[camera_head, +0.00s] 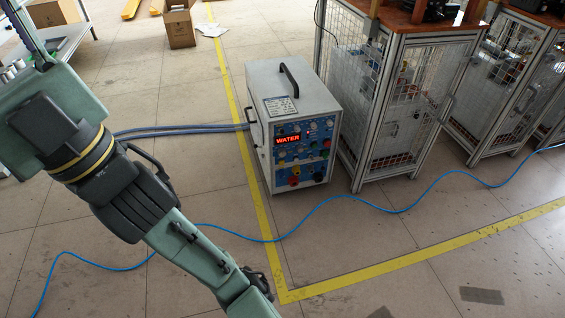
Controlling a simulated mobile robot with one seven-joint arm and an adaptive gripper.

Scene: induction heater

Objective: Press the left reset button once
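The induction heater (294,112) is a light grey box with a black top handle, standing on the floor. Its blue front panel (308,157) faces the lower right and carries a red lit display (288,140) reading "WATER". Several small knobs and buttons surround the display, with coloured ones lower down. They are too small for me to tell which is the left reset button. My arm comes in from the left and runs down to the bottom edge, left of and nearer than the heater. My gripper's fingers are not visible. Nothing of my arm touches the heater.
A mesh-sided metal cabinet (404,100) stands close to the heater's right. A blue cable (365,201) crosses the floor in front. Blue-grey hoses (185,129) run from the heater's left side.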

